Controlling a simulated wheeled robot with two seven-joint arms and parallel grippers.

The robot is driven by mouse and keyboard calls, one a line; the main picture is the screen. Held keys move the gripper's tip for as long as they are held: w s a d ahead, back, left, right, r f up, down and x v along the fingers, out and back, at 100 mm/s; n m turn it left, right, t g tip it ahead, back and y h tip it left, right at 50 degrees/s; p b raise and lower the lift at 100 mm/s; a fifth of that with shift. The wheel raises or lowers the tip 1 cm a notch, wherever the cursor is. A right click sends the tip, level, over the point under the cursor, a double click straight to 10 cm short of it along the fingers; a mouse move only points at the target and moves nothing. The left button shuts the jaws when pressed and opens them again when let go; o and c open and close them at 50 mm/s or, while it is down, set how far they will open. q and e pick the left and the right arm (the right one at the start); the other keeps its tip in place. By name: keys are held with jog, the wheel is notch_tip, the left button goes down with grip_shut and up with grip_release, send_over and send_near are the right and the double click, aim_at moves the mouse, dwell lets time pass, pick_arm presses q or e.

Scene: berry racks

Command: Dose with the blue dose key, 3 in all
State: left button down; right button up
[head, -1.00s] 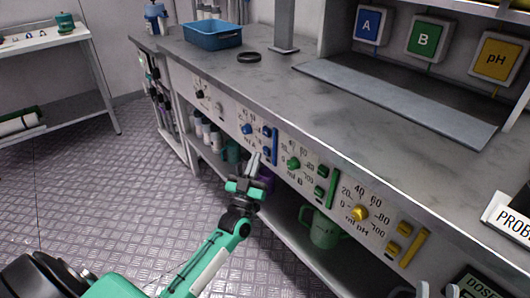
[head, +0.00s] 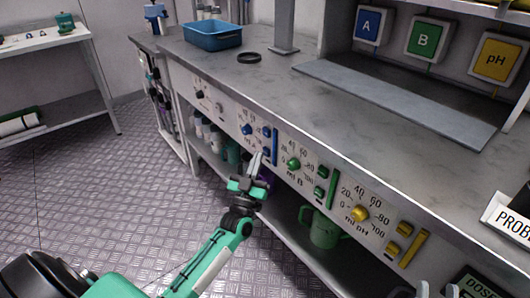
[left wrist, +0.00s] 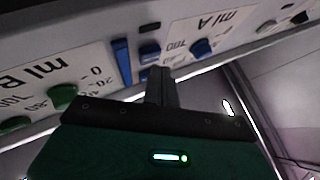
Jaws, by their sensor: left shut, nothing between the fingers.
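The blue panel for A has a round blue knob (head: 247,129), two small blue keys and an upright blue bar (head: 275,146). The lower blue key (head: 266,153) is just above my left gripper (head: 256,160), which is shut and empty. In the left wrist view, the closed fingertips (left wrist: 161,74) are close to the lower blue key (left wrist: 149,58); I cannot tell whether they touch it. The blue knob (left wrist: 201,47) is to their right. A dose display (head: 478,287) is cut off at the bottom right. Grey tips, probably my right gripper (head: 436,291), show at the bottom edge.
The green knob (head: 293,163) and yellow knob (head: 360,213) have their own keys along the same front. A green jug (head: 324,230) stands on the shelf below. A blue tray (head: 212,36) and black ring (head: 249,57) are on the bench top. Open floor lies left.

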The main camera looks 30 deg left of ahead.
pick_arm(q)
jog(key=shift+w+d, duration=0.2)
jog(key=shift+w, duration=0.3)
dwell(0.8)
jog(key=shift+s+a+p, duration=0.35)
jog(key=shift+s+p, duration=0.1)
jog(key=shift+s, duration=0.35)
jog(key=s, duration=0.1)
jog(key=s+a+p, duration=0.1)
jog(key=s, duration=0.1)
jog(key=s+a+p, duration=0.1)
jog(key=shift+s, duration=0.3)
jog(key=shift+d, duration=0.15)
dwell(0.7)
